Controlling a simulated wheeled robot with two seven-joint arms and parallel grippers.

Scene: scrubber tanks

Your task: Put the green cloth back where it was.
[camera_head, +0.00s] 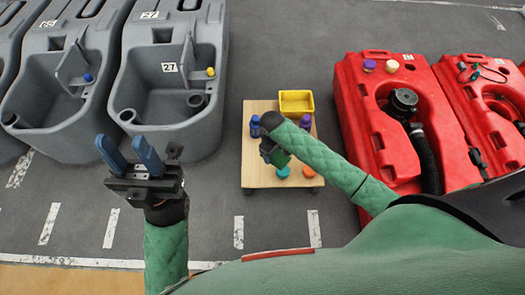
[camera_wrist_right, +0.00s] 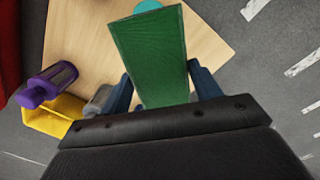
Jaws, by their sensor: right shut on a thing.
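The green cloth (camera_wrist_right: 152,60) is a flat, stiff-looking rectangle between the blue fingers of my right gripper (camera_wrist_right: 160,85). In the head view the right gripper (camera_head: 272,153) is over the small wooden cart top (camera_head: 256,178), and only a small part of the cloth (camera_head: 280,158) shows beside it. The gripper is shut on the cloth. I cannot tell its exact height above the cart. My left gripper (camera_head: 128,152) is empty, with its two blue fingers apart, over the floor in front of the grey tanks.
The cart carries a yellow bin (camera_head: 296,101), a blue bottle (camera_head: 254,126), a purple bottle (camera_head: 306,122), a teal item (camera_head: 283,172) and an orange item (camera_head: 308,172). Grey tanks (camera_head: 175,75) stand left, red tanks (camera_head: 365,130) right.

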